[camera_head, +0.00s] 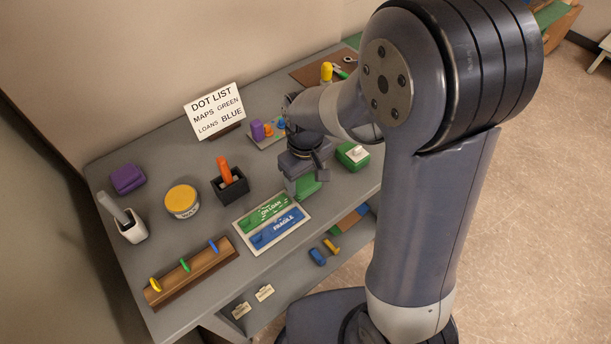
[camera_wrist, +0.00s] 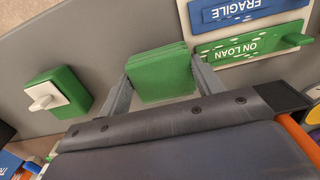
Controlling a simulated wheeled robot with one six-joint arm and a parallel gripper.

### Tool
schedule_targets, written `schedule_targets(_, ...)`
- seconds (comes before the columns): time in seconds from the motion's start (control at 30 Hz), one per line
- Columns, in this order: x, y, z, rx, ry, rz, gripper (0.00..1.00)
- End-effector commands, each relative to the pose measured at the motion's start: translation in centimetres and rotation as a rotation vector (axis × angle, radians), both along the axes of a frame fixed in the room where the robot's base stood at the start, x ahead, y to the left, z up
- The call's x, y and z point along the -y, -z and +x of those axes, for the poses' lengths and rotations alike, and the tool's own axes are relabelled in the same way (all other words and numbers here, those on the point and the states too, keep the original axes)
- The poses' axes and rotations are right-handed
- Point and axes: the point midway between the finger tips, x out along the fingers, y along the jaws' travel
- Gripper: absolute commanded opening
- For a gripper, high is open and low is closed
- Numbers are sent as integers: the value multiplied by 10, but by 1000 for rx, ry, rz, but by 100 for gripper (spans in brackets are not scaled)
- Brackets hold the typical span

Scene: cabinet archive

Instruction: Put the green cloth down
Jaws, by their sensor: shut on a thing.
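The green cloth (camera_wrist: 161,73) is a folded square stack. It sits between the two fingers of my gripper (camera_wrist: 160,82) in the wrist view, and the fingers are shut on it. In the head view my gripper (camera_head: 302,188) is over the grey cabinet top (camera_head: 205,165), and the green cloth (camera_head: 308,186) shows partly beneath it, right of the sign tray. I cannot tell whether the cloth touches the surface.
A white tray (camera_head: 305,243) with green ON LOAN and blue FRAGILE signs lies beside the cloth. A green box with a white knob (camera_head: 353,155) stands on the other side. A black holder (camera_head: 231,187), yellow-lidded tub (camera_head: 182,202) and brown rack (camera_head: 190,273) stand left. A card (camera_head: 214,111) reads DOT LIST.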

Motion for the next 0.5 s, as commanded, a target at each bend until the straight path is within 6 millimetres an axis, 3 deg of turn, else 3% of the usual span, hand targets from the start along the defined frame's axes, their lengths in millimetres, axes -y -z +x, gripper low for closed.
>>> schedule_targets(0.27, 0, 10, 0, -1, 0, -1, 38)
schedule_targets(0.3, 0, 10, 0, -1, 0, -1, 63)
schedule_targets(0.5, 0, 9, 0, -1, 0, -1, 80)
